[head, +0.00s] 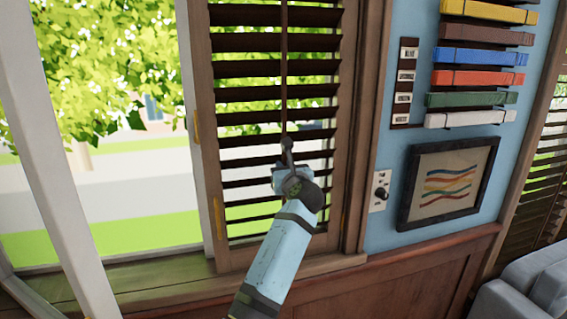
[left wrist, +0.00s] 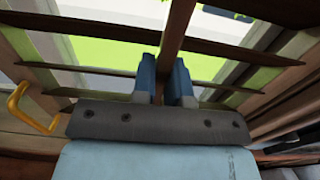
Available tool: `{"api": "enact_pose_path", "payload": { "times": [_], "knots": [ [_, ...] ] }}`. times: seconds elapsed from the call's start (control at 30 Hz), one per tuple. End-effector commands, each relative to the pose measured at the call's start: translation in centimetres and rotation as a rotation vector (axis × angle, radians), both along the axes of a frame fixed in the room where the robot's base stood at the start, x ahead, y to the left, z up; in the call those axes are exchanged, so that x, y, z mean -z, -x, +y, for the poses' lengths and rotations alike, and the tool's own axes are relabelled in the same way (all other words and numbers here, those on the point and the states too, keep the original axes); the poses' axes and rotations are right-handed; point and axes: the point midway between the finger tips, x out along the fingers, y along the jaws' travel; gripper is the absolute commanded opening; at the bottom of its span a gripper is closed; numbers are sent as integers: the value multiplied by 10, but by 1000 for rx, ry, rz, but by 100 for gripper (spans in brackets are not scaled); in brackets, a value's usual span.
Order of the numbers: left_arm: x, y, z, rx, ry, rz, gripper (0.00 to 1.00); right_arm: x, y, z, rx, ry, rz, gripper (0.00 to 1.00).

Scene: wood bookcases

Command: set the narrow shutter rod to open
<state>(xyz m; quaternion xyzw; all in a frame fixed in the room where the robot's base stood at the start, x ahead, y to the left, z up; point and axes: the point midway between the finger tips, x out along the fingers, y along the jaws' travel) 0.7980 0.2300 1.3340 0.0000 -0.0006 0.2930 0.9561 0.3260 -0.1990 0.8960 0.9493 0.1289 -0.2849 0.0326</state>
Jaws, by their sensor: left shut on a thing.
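The narrow shutter rod (head: 284,70) is a thin dark wooden bar running upright down the middle of the louvred shutter (head: 342,120). The shutter's dark slats stand apart, and green and grey from outdoors show between them. My left gripper (head: 286,160) is at the lower part of the rod. In the left wrist view, the rod (left wrist: 178,35) passes between the two blue fingers of my left gripper (left wrist: 166,80), which is shut on it. The fingertips hide part of the rod. My right gripper is in neither view.
A yellow handle (left wrist: 22,105) sticks out at the left in the left wrist view. To the right of the shutter are a wall switch (head: 380,190), a framed picture (head: 448,183) and colored belts on a rack. A grey sofa (head: 525,295) stands at lower right.

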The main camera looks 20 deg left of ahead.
Motion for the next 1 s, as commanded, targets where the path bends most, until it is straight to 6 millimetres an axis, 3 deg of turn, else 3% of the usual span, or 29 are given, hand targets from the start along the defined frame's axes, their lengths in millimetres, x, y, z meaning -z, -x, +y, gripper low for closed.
{"api": "enact_pose_path", "payload": {
  "times": [0.13, 0.4, 0.43, 0.53, 0.87, 1.0],
  "knots": [
    [24, 6, -3, 0, -2, 3, 0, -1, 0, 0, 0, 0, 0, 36],
    [28, 7, -4, 0, 2, 5, 0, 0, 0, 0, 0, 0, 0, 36],
    [28, 7, -4, 0, 2, 5, 18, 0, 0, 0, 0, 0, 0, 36],
    [27, 7, -4, 0, 1, 4, 39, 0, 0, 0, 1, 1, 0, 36],
    [26, 9, -6, 1, 1, 1, 39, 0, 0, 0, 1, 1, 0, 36],
    [28, 22, -15, 2, 1, 2, 39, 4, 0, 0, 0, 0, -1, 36]
  ]
}}
